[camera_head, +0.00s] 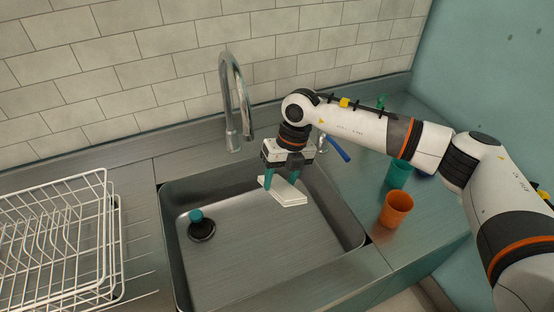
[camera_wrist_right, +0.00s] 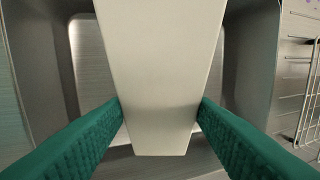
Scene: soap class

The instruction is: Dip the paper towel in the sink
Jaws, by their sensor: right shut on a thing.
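The paper towel (camera_head: 287,194) is a white folded slab. My right gripper (camera_head: 281,186) is shut on it with its green fingers and holds it over the right part of the sink (camera_head: 240,262). In the right wrist view, the towel (camera_wrist_right: 158,75) fills the middle, pinched between the green fingertips (camera_wrist_right: 160,112). The sink basin (camera_wrist_right: 235,70) shows below and around it. I cannot tell whether the towel touches the sink floor. The left gripper is not in view.
A chrome faucet (camera_head: 236,100) stands behind the sink. A dark drain with a teal top (camera_head: 198,222) is at the basin's left. A white dish rack (camera_head: 60,240) stands left. An orange cup (camera_head: 396,209) and a green cup (camera_head: 398,175) stand right of the sink.

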